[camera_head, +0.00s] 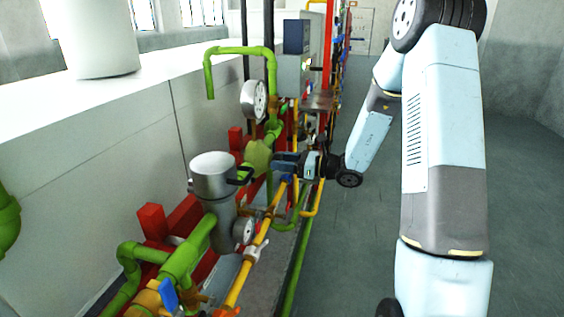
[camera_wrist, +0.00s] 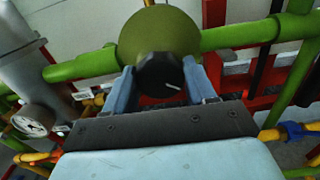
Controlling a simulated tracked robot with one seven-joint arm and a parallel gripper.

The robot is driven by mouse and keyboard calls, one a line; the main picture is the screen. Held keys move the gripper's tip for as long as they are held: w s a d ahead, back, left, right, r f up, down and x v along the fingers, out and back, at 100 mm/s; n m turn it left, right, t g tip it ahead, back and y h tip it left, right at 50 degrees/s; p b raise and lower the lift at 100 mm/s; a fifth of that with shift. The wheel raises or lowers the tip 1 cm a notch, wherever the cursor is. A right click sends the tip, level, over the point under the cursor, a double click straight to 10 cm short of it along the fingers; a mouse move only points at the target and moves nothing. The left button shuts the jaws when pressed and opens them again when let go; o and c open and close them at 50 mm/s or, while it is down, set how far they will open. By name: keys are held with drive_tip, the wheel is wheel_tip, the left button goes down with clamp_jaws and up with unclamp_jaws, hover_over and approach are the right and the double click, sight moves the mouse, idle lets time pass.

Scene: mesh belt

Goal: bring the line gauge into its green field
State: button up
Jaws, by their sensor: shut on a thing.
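My gripper (camera_head: 280,160) reaches in from the right to the pipework. In the wrist view its two blue-grey fingers (camera_wrist: 163,88) are closed on the sides of a black round knob (camera_wrist: 160,72) with a white pointer mark, which points to the lower right. The knob sits on the front of a round green valve body (camera_wrist: 158,32), also visible in the head view (camera_head: 257,156). One white dial gauge (camera_head: 255,100) stands above the valve; another (camera_head: 243,230) is below it, and a dial (camera_wrist: 33,120) shows at the wrist view's left. I cannot read their needles or coloured fields, or tell which is the line gauge.
A grey metal cylinder (camera_head: 213,178) with a wide top stands left of the gripper. Yellow pipes (camera_head: 245,275), green pipes (camera_head: 195,248) and red beams (camera_head: 152,222) crowd the area. A grey box (camera_head: 293,75) stands behind. The floor (camera_head: 335,255) right of the pipes is clear.

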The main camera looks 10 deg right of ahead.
drive_tip(key=shift+w+d, duration=0.1)
drive_tip(key=shift+w, duration=0.05)
drive_tip(key=shift+m, duration=0.4)
drive_tip(key=shift+w+d+m, duration=0.1)
drive_tip(key=shift+w+m, duration=0.05)
drive_tip(key=shift+m, duration=3.35)
drive_tip(key=o, duration=0.8)
drive_tip(key=shift+o, duration=1.2)
